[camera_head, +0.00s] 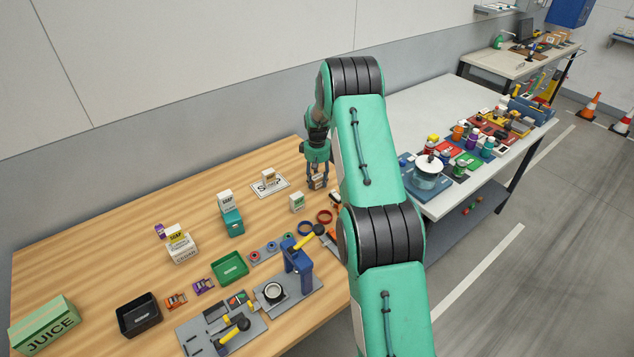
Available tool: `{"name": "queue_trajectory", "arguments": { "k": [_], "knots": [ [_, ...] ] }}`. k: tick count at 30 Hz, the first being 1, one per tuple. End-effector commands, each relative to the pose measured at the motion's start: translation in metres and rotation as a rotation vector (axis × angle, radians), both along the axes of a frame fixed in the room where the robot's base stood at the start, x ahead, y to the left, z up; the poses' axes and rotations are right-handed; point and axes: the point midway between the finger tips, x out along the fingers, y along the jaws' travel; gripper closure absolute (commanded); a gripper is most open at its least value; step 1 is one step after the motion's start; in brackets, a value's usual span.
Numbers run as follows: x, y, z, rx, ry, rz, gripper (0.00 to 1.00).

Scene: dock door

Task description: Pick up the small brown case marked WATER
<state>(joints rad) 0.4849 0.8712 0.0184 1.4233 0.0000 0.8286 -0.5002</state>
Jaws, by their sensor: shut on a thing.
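My gripper (318,180) points down over the far right part of the wooden table, left of my upper arm. Its fingers are shut on a small brown case (317,183) with a pale marking. The marking is too small to read, and the fingers hide part of the case. I cannot tell whether the case touches the table. Another small brown case with a pale label (268,176) sits on a white marked mat (272,188), left of my gripper. Its lettering is also too small to read.
A white and green carton (297,203) stands just in front of my gripper. The wall is close behind. My arm hides the table's right edge.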

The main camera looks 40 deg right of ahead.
Motion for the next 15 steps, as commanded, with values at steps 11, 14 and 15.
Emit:
{"name": "queue_trajectory", "arguments": {
  "k": [11, 14, 15],
  "knots": [
    [0.001, 0.0, 0.013, -0.001, -0.002, 0.0, 0.85],
    [0.001, 0.0, 0.024, -0.001, -0.002, 0.0, 0.85],
    [0.001, 0.0, 0.03, -0.001, -0.002, 0.0, 0.85]
  ]
}}
